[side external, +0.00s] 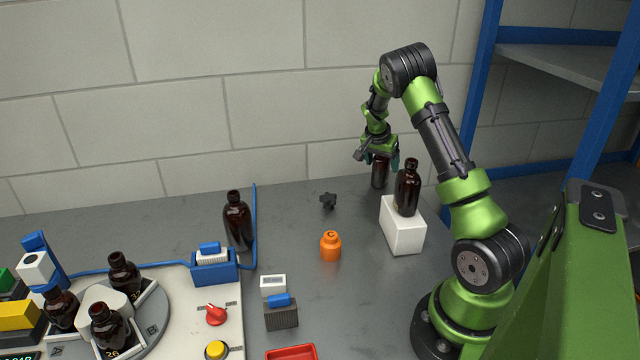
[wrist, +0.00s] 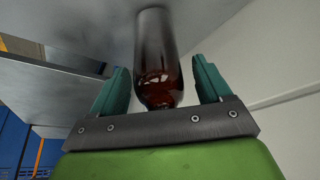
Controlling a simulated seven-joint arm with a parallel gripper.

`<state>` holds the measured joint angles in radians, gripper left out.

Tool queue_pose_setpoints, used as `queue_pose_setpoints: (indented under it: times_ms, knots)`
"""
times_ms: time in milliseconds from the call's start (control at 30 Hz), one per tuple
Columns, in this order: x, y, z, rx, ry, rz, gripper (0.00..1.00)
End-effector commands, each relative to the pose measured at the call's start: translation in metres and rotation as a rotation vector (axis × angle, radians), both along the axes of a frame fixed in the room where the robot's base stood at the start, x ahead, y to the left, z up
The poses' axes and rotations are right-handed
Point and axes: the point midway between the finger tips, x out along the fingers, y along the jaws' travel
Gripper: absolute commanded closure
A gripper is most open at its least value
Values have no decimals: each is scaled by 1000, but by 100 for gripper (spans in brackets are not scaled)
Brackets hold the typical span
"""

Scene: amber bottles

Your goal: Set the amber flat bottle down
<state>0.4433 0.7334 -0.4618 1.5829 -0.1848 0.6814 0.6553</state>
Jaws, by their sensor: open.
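An amber bottle (side external: 379,173) stands upright on the grey table at the back, under my gripper (side external: 381,157); I take it to be the flat bottle. In the wrist view the same bottle (wrist: 157,55) sits between the two teal fingers of my gripper (wrist: 162,78). The fingers are apart, with a visible gap on each side of the bottle. Its far end appears to meet the grey table surface. My gripper hides its top in the side view.
Another amber bottle (side external: 408,188) stands on a white block (side external: 402,232) close to the right. One more bottle (side external: 238,222) stands at the back left, by a blue cable. The wall is close behind.

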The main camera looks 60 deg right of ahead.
Motion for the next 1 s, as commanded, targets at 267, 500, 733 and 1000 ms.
queue_pose_setpoints:
  times_ms: [267,500,733,1000]
  knots:
    - [1,3,9,-1,-1,2,22]
    - [2,22,53,-2,-5,3,22]
    - [2,40,93,-1,-3,3,22]
    - [3,59,117,15,-19,25,22]
